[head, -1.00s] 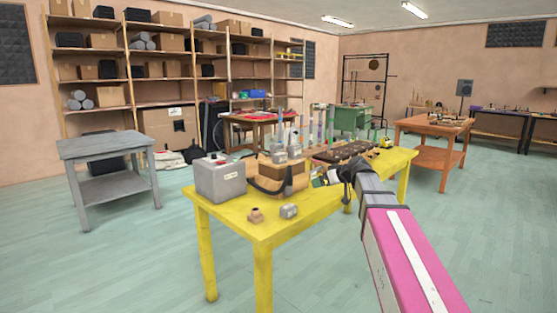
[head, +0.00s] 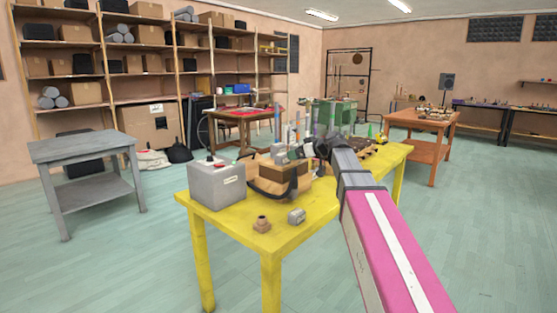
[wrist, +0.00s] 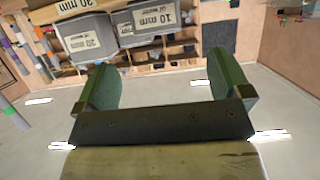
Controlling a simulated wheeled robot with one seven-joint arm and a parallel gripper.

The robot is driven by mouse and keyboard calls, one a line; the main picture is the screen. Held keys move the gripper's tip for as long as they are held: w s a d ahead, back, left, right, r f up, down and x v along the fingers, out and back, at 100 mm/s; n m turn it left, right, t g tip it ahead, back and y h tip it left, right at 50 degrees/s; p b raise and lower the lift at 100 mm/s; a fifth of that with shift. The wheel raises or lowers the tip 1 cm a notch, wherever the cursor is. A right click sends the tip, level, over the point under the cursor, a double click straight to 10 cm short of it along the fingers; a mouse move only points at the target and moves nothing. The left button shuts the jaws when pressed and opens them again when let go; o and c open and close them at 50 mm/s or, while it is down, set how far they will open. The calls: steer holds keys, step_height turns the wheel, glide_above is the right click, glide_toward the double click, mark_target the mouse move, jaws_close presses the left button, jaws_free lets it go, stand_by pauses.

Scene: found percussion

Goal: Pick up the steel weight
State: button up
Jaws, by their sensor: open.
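A small grey metal block (head: 296,216), which looks like the steel weight, sits near the front edge of the yellow table (head: 250,238). A small brown piece with a round neck (head: 262,224) stands just left of it. My gripper (head: 318,148) is at the end of my pink and grey arm, above the table, behind and apart from the block. In the wrist view my gripper (wrist: 165,88) shows two green fingers spread wide with nothing between them. I cannot make out the block in the wrist view.
A grey box (head: 216,187) and a brown box with a dark strap (head: 282,180) stand behind the block. Upright rods (head: 282,125) rise farther back. Grey blocks labelled in mm (wrist: 90,38) show in the wrist view. A grey side table (head: 85,150) stands at left.

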mark_target(285, 155)
steer(key=x, duration=1)
steer(key=shift+w+r, duration=0.15)
steer(key=shift+w, duration=0.1)
steer(key=c, duration=1.2)
